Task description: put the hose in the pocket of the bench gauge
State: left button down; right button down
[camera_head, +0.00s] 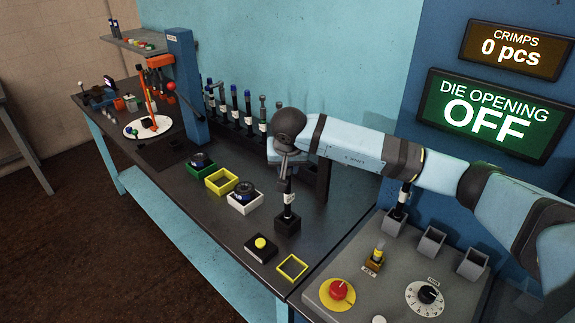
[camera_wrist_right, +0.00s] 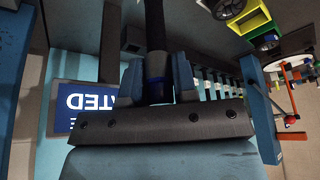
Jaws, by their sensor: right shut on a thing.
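My right gripper (camera_head: 288,158) points down over the bench and is shut on a dark upright hose (camera_head: 289,198) with a white label. The lower end of the hose meets a small black block (camera_head: 287,226), probably the bench gauge; whether it sits in the pocket or just above it cannot be told. My left gripper is not in view.
A row of upright hoses (camera_head: 235,105) stands behind. Green (camera_head: 211,170), yellow (camera_head: 222,190) and white (camera_head: 245,209) trays lie left of the block. A black button box (camera_head: 260,250) and yellow frame (camera_head: 292,267) lie in front. Grey pockets (camera_head: 431,243) stand on the right panel.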

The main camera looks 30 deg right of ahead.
jog(key=c, duration=0.9)
grip_release()
jog(key=shift+f, duration=0.1)
jog(key=shift+r+p, duration=0.35)
jog(key=b+v, duration=0.2)
jog(key=v, duration=0.9)
jog(key=shift+r, duration=0.35)
jog(key=shift+s, duration=0.1)
